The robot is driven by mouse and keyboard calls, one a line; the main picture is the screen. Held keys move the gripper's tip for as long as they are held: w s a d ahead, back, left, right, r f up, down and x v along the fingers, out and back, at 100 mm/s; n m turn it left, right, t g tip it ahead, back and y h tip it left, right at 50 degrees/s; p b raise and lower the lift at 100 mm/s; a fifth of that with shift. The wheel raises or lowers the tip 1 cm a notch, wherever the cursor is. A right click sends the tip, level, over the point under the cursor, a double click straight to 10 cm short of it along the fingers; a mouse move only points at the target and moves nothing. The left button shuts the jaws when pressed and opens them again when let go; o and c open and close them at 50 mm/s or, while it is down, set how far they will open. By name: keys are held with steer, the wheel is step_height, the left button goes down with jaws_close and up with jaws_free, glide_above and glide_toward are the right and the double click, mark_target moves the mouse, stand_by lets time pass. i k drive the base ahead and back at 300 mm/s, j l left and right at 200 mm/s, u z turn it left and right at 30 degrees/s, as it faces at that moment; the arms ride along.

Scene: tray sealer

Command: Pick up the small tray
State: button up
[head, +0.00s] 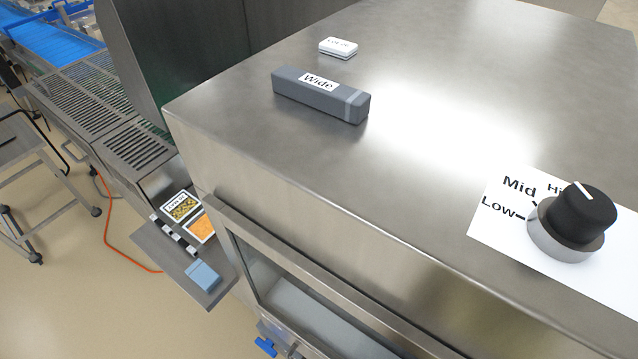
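On a small grey side shelf (150,243) at the lower left, two food packs sit side by side. One pack (180,207) has yellow-green contents and a white printed label. The other pack (200,228) has orange contents. A light blue box-shaped item (203,275) lies near the shelf's front end. Which of these is the small tray, I cannot tell at this size. My gripper is not in view, so its state and its place relative to these things are hidden.
A steel machine top fills the right. It carries a grey bar marked "Wide" (320,97), a small white labelled block (338,47) and a black dial (580,215) with Low, Mid and Hi marks. A conveyor (95,105), cart (35,190) and orange cable (108,225) are left.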

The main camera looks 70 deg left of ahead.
mark_target(199, 229)
steer(key=k+l+u, duration=0.15)
steer(key=u, duration=1.25)
steer(key=i+u, duration=0.2)
steer(key=u, duration=1.8)
steer(key=i+j, duration=0.25)
steer(key=i, duration=0.15)
steer(key=i+j, duration=0.2)
steer(key=i, duration=0.2)
steer(key=i+j, duration=0.25)
steer(key=i, duration=0.15)
